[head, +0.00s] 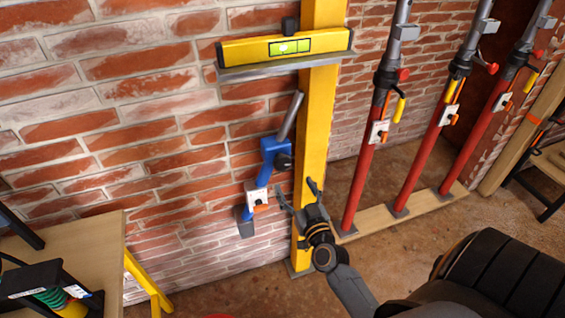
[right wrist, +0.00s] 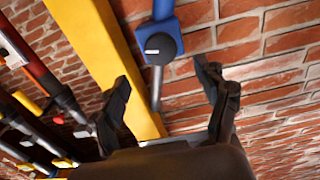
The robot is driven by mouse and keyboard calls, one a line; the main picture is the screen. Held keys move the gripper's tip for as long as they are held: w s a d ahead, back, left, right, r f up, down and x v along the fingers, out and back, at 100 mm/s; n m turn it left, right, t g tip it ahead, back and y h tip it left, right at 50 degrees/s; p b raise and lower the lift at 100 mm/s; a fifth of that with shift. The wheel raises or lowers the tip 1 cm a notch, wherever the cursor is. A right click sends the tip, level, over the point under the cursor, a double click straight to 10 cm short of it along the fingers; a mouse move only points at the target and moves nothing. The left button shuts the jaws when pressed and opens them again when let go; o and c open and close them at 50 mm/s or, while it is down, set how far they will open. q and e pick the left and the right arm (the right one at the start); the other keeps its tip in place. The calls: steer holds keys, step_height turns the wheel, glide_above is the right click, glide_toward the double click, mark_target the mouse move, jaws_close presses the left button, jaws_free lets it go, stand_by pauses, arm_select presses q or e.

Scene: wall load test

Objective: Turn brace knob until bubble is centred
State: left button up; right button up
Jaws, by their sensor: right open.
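A yellow spirit level (head: 240,51) lies on a grey ledge (head: 275,68) across the yellow post (head: 313,120). Its green vial (head: 289,47) faces me, but the bubble is too small to place surely. A blue brace (head: 268,163) with a grey rod stands beside the post against the wall. Its dark round knob (head: 284,160) also shows in the right wrist view (right wrist: 159,46). My right gripper (head: 298,190) is open and empty, just below the knob in the head view. In the right wrist view its spread fingers (right wrist: 163,78) frame the space before the knob, apart from it. My left gripper is out of view.
Several red props (head: 367,165) stand on a wooden board (head: 375,220) to the right of the post. A wooden table (head: 85,250) with a black device and green coil is at the lower left. A brick wall (head: 130,110) lies close behind the brace.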

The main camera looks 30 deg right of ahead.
mark_target(283, 165)
steer(key=x, duration=1)
steer(key=shift+w, duration=0.3)
steer(key=c, duration=1.1)
steer(key=shift+m, duration=2.1)
steer(key=shift+c, duration=0.2)
steer(key=o, duration=1.1)
steer(key=shift+o, duration=0.2)
